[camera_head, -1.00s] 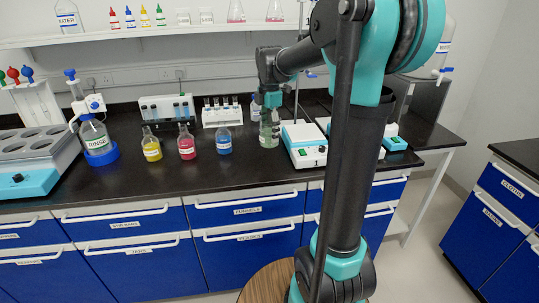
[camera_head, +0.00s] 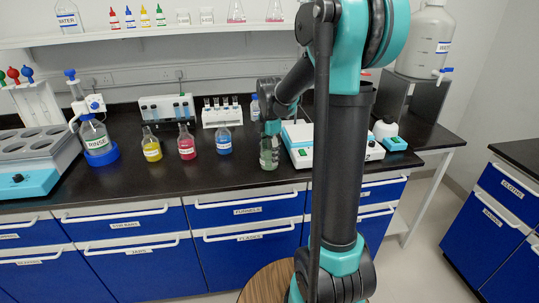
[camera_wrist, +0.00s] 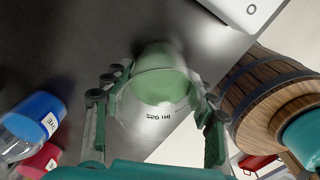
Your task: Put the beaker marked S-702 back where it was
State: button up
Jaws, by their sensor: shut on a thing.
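A clear glass beaker (camera_head: 268,158) with green liquid is in my gripper (camera_head: 271,127), at the front part of the dark bench, left of the white plate device. In the wrist view the beaker (camera_wrist: 160,85) is between the two green-padded fingers of my gripper (camera_wrist: 158,108), with its "250 ml" print showing. No S-702 mark is readable on it. I cannot tell whether its base touches the bench or hangs a little above it.
The white plate device (camera_head: 300,150) stands close to the right of the beaker. Blue (camera_head: 224,142), red (camera_head: 186,146) and yellow (camera_head: 151,148) flasks stand to the left. A test-tube rack (camera_head: 222,115) is behind.

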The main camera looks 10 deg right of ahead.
jog(key=o, duration=1.4)
jog(key=shift+f, duration=0.1)
jog(key=shift+c, duration=0.2)
notch_tip(320, 180, up, 12)
